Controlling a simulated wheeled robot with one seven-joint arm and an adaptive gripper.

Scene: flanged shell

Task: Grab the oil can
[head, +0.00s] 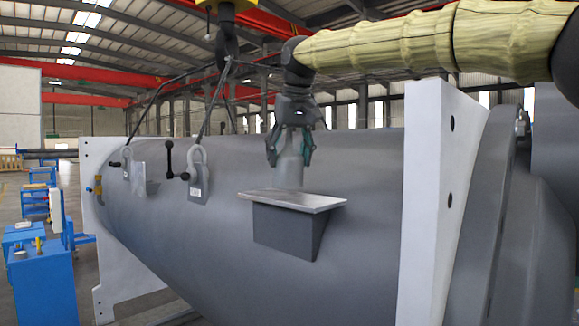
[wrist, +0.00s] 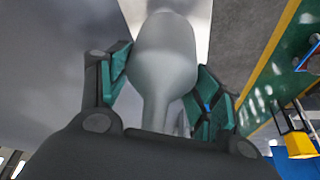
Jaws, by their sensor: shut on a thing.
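The oil can (head: 290,165) is a pale grey, narrow-topped vessel just above the small bracket shelf (head: 295,201) on the side of the big grey shell. I cannot tell whether its base touches the shelf. My gripper (head: 290,150) comes down from above and is shut on the can's upper part. In the wrist view the can (wrist: 163,60) fills the middle, and my gripper's teal-padded fingers (wrist: 160,85) press on it from both sides. The can's neck runs toward my palm.
The grey shell (head: 210,230) lies behind and around the shelf. A white flange plate (head: 428,200) stands close on the right. Lifting shackles (head: 197,160) and slings are on the left. Blue stands (head: 40,285) are on the floor at far left.

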